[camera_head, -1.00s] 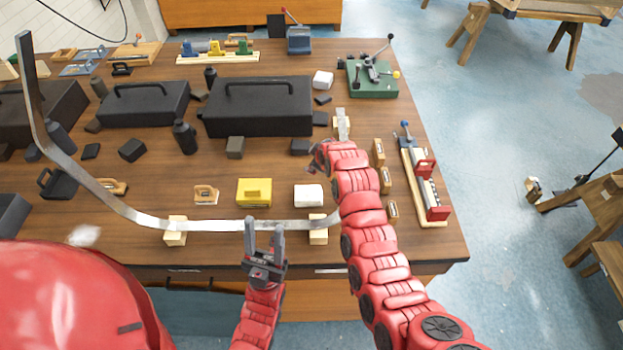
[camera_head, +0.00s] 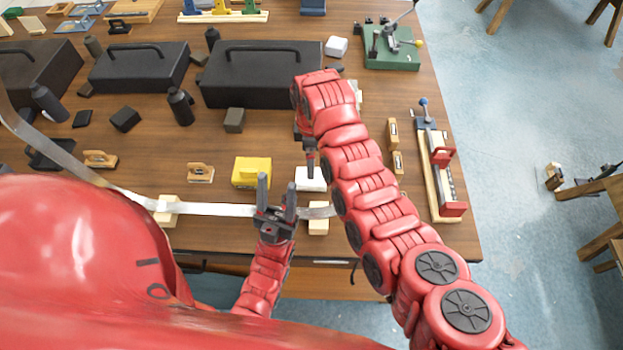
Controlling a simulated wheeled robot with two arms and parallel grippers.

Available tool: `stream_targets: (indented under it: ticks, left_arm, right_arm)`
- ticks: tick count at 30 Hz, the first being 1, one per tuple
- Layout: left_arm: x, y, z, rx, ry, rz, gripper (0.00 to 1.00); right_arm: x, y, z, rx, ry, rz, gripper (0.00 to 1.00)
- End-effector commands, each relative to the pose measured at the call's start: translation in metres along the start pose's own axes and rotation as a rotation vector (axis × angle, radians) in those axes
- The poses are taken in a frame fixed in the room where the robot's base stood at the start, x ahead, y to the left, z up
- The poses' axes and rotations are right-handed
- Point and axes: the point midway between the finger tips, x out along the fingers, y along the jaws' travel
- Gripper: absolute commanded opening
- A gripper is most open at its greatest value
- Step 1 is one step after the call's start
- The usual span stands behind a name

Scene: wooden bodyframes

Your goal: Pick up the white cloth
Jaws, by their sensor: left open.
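A small white folded thing, which looks like the cloth (camera_head: 308,182), lies on the wooden table right of a yellow object. A similar white piece (camera_head: 336,47) lies farther back beside the green fixture. My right gripper (camera_head: 311,160) points down just above the nearer white thing, mostly hidden by its own red arm; whether it touches is unclear. Its jaw state cannot be made out. My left gripper (camera_head: 277,193) is open and empty at the table's front edge, fingers upward, overlapping the metal strip in the picture.
The long bent metal strip (camera_head: 225,209) rests on wooden blocks along the front. The yellow object (camera_head: 251,172) is close to the nearer white thing. Black toolboxes (camera_head: 262,84) stand behind. A red-and-wood fixture (camera_head: 441,175) is at the right edge.

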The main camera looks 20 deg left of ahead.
Motion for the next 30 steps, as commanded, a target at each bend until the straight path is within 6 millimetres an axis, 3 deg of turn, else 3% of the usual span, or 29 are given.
stream_targets:
  ticks: [3, 10, 16, 25, 30]
  left_arm:
    - [-0.007, 0.000, 0.001, 0.000, -0.001, 0.000, 0.50]
    - [-0.010, 0.001, 0.002, 0.000, -0.001, 0.000, 0.50]
    - [-0.024, 0.001, 0.004, 0.000, -0.001, 0.000, 0.50]
    - [-0.025, 0.001, 0.004, 0.000, -0.001, 0.000, 0.50]
    - [-0.025, 0.001, 0.004, 0.000, -0.001, 0.000, 0.50]
  right_arm:
    - [0.028, -0.001, 0.001, 0.000, -0.002, -0.004, 1.00]
    - [0.045, -0.001, 0.000, 0.000, -0.001, 0.000, 1.00]
    - [0.080, -0.002, 0.000, 0.001, -0.002, -0.003, 1.00]
    - [0.086, -0.001, 0.000, 0.001, 0.001, 0.003, 1.00]
    - [0.086, -0.001, 0.000, 0.002, 0.000, 0.002, 0.69]
